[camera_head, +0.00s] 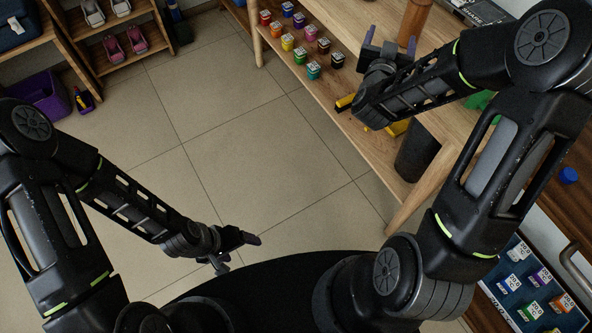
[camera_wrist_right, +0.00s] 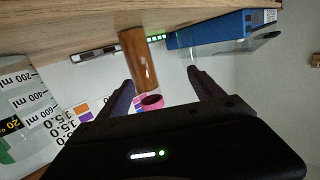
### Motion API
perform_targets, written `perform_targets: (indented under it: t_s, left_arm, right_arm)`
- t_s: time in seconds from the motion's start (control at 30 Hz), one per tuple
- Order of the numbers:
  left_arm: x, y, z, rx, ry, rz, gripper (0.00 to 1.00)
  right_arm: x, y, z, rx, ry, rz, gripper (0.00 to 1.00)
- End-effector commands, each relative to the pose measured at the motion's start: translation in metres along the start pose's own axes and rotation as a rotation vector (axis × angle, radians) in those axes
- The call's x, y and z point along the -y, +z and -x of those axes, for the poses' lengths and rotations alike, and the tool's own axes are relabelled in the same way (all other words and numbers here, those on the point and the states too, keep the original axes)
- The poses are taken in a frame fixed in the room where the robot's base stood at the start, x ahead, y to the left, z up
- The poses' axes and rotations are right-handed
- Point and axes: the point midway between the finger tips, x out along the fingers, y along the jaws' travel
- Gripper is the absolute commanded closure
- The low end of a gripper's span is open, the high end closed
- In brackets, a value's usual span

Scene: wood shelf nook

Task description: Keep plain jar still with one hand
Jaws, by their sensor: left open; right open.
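A plain reddish-brown cylinder without a visible label, likely the plain jar (camera_head: 414,22), stands on the wooden table near its far edge. It also shows upside down in the right wrist view (camera_wrist_right: 139,58), ahead of and between the two fingers. My right gripper (camera_head: 390,42) is open with nothing between its fingertips; it is just left of and nearer than the jar, and no contact shows. Its two dark fingers also show in the right wrist view (camera_wrist_right: 160,80). My left gripper (camera_head: 240,255) is open and empty, low over the floor beside my base.
Several small coloured jars (camera_head: 301,46) stand in rows at the table's left end. The right wrist view shows a graduated container (camera_wrist_right: 24,100) at left and a blue device (camera_wrist_right: 222,32).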

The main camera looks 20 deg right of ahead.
Motion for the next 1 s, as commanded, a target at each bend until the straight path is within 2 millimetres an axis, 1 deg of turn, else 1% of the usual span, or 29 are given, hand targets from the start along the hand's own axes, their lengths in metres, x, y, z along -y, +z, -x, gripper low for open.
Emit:
perform_targets:
  t_s: [0.03,0.07,0.1,0.17,0.2,0.27,0.3,0.37,0.4,0.43,0.47,0.5,0.57,0.6,0.67,0.7,0.8,0.9,1.0]
  left_arm:
    - [0.0,0.0,0.0,0.0,0.0,0.0,0.21]
    - [0.0,0.0,0.0,0.0,0.0,0.0,0.21]
    - [0.0,0.0,0.0,0.0,0.0,0.0,0.21]
    - [0.0,0.0,0.0,0.0,0.0,0.0,0.21]
    - [0.0,0.0,0.0,0.0,0.0,0.0,0.21]
    - [0.0,0.0,0.0,0.0,0.0,0.0,0.21]
    - [0.0,0.0,0.0,0.0,0.0,0.0,0.21]
    - [0.0,0.0,0.0,0.0,0.0,0.0,0.21]
    - [0.0,0.0,0.0,0.0,0.0,0.0,0.21]
    - [0.0,0.0,0.0,0.0,0.0,0.0,0.21]
    - [0.0,0.0,0.0,0.0,0.0,0.0,0.21]
    - [0.0,0.0,0.0,0.0,0.0,0.0,0.21]
    - [0.0,0.0,0.0,0.0,0.0,0.0,0.21]
    - [0.0,0.0,0.0,0.0,0.0,0.0,0.21]
    - [0.0,0.0,0.0,0.0,0.0,0.0,0.21]
    - [0.0,0.0,0.0,0.0,0.0,0.0,0.21]
    - [0.0,0.0,0.0,0.0,0.0,0.0,0.21]
    - [0.0,0.0,0.0,0.0,0.0,0.0,0.21]
    - [0.0,0.0,0.0,0.0,0.0,0.0,0.21]
  right_arm:
    - [0.013,0.023,0.004,0.055,-0.043,-0.002,0.23]
    - [0.022,0.037,0.007,0.092,-0.071,-0.005,0.23]
    - [0.034,0.058,0.013,0.145,-0.111,-0.009,0.23]
    - [0.052,0.093,0.025,0.237,-0.173,-0.014,0.23]
    - [0.064,0.117,0.035,0.304,-0.216,-0.018,0.23]
    - [0.082,0.155,0.056,0.414,-0.28,-0.022,0.23]
    - [0.092,0.181,0.073,0.492,-0.322,-0.023,0.23]
    - [0.105,0.218,0.101,0.61,-0.378,-0.022,0.23]
    - [0.112,0.241,0.121,0.69,-0.414,-0.02,0.23]
    - [0.116,0.258,0.138,0.752,-0.437,-0.018,0.23]
    - [0.12,0.274,0.155,0.813,-0.461,-0.013,0.23]
    - [0.122,0.295,0.179,0.895,-0.488,-0.006,0.23]
    - [0.123,0.322,0.215,1.015,-0.522,0.007,0.23]
    - [0.122,0.337,0.239,1.09,-0.541,0.017,0.23]
    - [0.118,0.356,0.272,1.195,-0.562,0.034,0.23]
    - [0.114,0.366,0.292,1.257,-0.573,0.046,0.23]
    - [0.105,0.383,0.331,1.379,-0.589,0.074,0.23]
    - [0.097,0.391,0.354,1.453,-0.594,0.091,0.23]
    - [0.094,0.394,0.365,1.487,-0.596,0.1,0.23]
